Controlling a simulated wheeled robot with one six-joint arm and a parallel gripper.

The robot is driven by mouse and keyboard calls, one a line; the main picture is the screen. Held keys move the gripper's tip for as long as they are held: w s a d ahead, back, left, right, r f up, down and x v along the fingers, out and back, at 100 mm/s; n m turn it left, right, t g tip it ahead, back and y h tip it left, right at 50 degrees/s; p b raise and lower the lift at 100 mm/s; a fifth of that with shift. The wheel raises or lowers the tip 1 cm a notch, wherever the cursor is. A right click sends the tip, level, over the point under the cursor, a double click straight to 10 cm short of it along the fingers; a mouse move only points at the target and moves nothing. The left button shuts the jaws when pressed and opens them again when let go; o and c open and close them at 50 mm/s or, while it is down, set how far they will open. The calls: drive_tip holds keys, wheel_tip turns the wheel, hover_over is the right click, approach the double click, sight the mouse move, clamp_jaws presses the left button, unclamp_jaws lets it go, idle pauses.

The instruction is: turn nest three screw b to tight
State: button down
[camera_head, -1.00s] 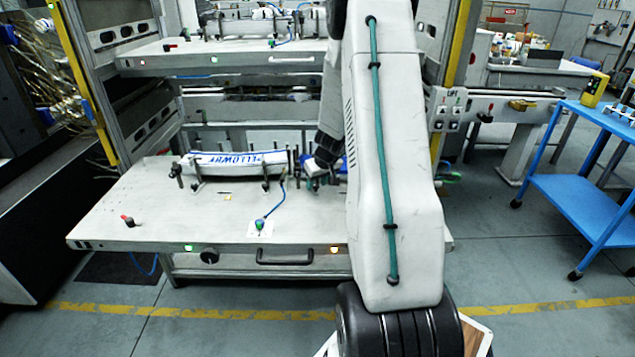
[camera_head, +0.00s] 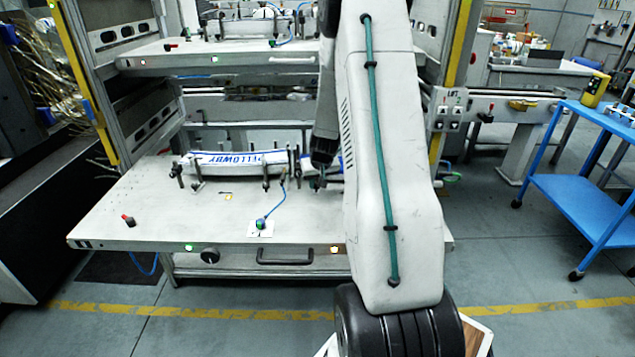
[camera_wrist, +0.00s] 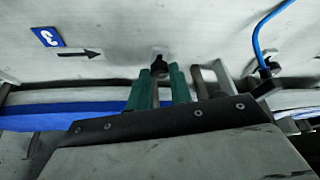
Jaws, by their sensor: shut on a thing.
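In the wrist view, my gripper (camera_wrist: 160,76) has two green fingers close on either side of a small black screw knob (camera_wrist: 159,61). The gripper is shut on this knob, which stands on the pale shelf plate. A blue plate with a white number (camera_wrist: 47,37) and a black arrow (camera_wrist: 80,53) lie to its left. The number looks like a 3, turned over. In the head view, my gripper (camera_head: 318,183) is low over the right part of the lower shelf (camera_head: 150,215), partly hidden by my arm. How tight the screw is does not show.
A long white piece with blue lettering (camera_head: 235,159) lies in holders left of my gripper. A blue cable (camera_head: 277,205) runs to a green-topped part (camera_head: 261,223). The upper shelf (camera_head: 150,62) hangs above. A blue cart (camera_head: 570,165) stands right. The shelf's front left is mostly clear.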

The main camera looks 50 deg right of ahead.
drive_tip(key=shift+w+a+m+g+h, duration=0.1)
drive_tip(key=shift+m+g+h, duration=0.2)
drive_tip(key=shift+m, duration=0.85)
drive_tip(key=shift+a+m+g+h, duration=0.15)
drive_tip(key=shift+m+g, duration=0.25)
drive_tip(key=shift+m, duration=0.75)
drive_tip(key=shift+w+m+g+h, duration=0.1)
drive_tip(key=shift+m+g+h, duration=0.2)
drive_tip(key=shift+m, duration=0.7)
drive_tip(key=shift+w+m+g+h, duration=0.1)
drive_tip(key=shift+m+g, duration=0.3)
drive_tip(key=shift+m, duration=0.6)
drive_tip(key=c, duration=1.3)
unclamp_jaws()
drive_tip(key=shift+o, duration=0.2)
drive_tip(key=shift+d, duration=0.1)
drive_tip(key=n, duration=0.1)
drive_tip(key=n+t, duration=0.1)
drive_tip(key=n, duration=0.1)
drive_tip(key=n+t+y, duration=0.1)
drive_tip(key=n, duration=0.1)
drive_tip(key=shift+s, duration=0.25)
drive_tip(key=shift+d+n, duration=0.1)
drive_tip(key=shift+n, duration=0.5)
